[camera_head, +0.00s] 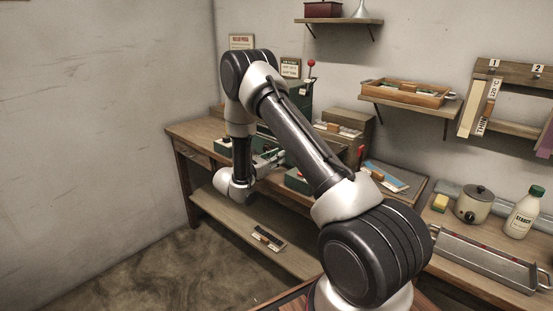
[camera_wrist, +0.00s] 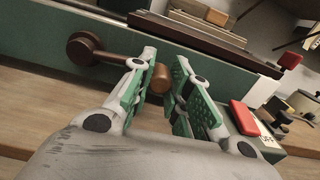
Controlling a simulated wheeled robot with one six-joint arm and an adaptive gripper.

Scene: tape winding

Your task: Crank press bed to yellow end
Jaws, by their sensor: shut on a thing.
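The press is a long green machine body (camera_wrist: 55,40) across the upper part of the wrist view, with a dark brown bed or rail (camera_wrist: 200,35) along its top. A brown crank (camera_wrist: 85,48) sits on its front face, with a round hub at left and an arm reaching right. My gripper (camera_wrist: 164,76) has its green-padded fingers around the brown crank knob (camera_wrist: 161,77). In the head view my gripper (camera_head: 268,158) is at the machine's front, partly hidden by my arm. No yellow end can be made out on the press.
In the head view, a red-knobbed lever (camera_head: 311,64) stands behind my arm. A pot (camera_head: 478,204), a white bottle (camera_head: 524,213) and a metal tray (camera_head: 485,262) occupy the right bench.

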